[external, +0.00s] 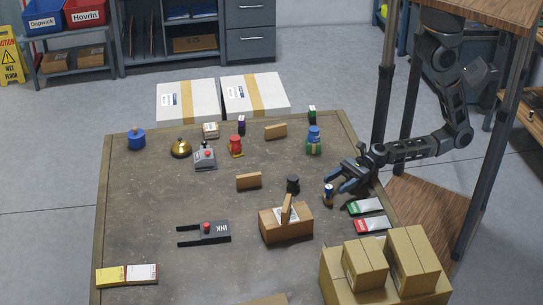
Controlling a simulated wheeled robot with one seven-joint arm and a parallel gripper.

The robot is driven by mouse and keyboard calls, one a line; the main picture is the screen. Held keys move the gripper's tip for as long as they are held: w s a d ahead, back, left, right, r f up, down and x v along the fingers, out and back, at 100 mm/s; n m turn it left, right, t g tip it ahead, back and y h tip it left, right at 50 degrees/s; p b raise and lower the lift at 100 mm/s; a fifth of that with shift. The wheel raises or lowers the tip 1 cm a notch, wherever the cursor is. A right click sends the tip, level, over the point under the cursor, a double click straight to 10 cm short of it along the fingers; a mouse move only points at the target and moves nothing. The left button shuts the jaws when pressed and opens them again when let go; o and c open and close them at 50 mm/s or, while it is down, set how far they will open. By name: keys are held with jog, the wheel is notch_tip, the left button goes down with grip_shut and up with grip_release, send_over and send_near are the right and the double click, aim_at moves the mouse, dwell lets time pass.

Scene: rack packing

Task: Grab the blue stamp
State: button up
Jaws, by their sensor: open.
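My gripper (340,179) reaches in from the right over the right side of the table (150,225). Its dark fingers are spread and nothing shows between them. A small upright stamp-like piece (328,195), dark blue with pale and gold parts, stands just below and left of the fingertips; I cannot tell if they touch. Other blue things are a round blue piece with a knob (136,139) at the far left and a blue-topped piece with a green base (314,138) at the back right. I cannot tell for sure which is the blue stamp.
Stacked boxes (385,275) fill the front right corner. The left middle of the table is clear.

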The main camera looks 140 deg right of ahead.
aim_at(326, 190)
jog(key=shift+p+x, duration=0.5)
jog(key=shift+x, duration=2.55)
jog(key=shift+d+f, duration=0.1)
jog(key=shift+f, duration=0.1)
jog(key=c, duration=1)
jog(key=shift+r, duration=0.15)
jog(key=shift+c, duration=0.2)
